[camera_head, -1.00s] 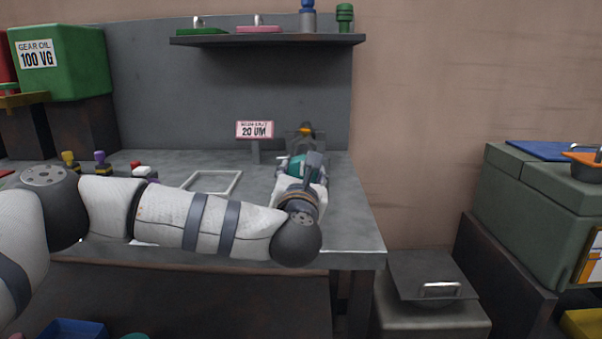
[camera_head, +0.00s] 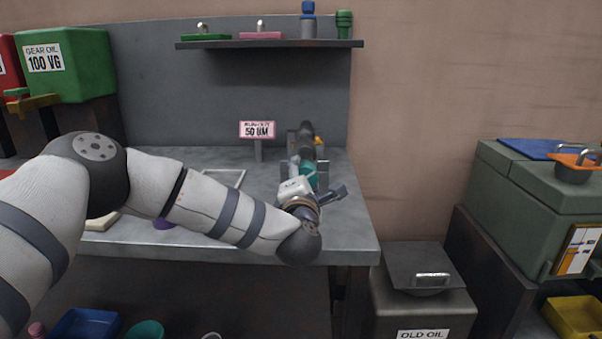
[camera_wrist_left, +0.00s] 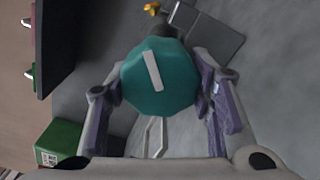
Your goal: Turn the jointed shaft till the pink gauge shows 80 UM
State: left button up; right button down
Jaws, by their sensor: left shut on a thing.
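The pink gauge (camera_head: 257,130) stands on a post at the back of the workbench and reads 50 UM. The jointed shaft (camera_head: 306,140) lies on a grey stand at the bench's right side, dark at its far part. Its teal end (camera_head: 309,177) faces me, and it also shows in the left wrist view (camera_wrist_left: 172,92) with a pale bar mark, tilted a little. My left gripper (camera_head: 306,172) is shut on the teal end, one finger on each side, and hides part of it. My right gripper is not in view.
A shelf (camera_head: 270,44) with a blue-capped bottle (camera_head: 308,20) and a green one hangs behind the bench. A pale frame (camera_head: 238,178) lies on the bench (camera_head: 350,225) behind my left forearm. An old-oil bin (camera_head: 425,310) stands right of the bench.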

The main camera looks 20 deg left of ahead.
pick_arm(q)
jog(key=shift+r+m, duration=0.15)
jog(key=shift+m, duration=0.55)
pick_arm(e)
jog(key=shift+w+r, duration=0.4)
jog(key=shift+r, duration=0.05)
pick_arm(q)
jog(key=shift+p, duration=0.3)
jog(key=o, duration=1.2)
jog(key=shift+c, duration=0.2)
jog(key=shift+s, duration=0.1)
jog(key=v, duration=1.1)
jog(key=shift+s+d, duration=0.1)
jog(key=shift+s, duration=0.3)
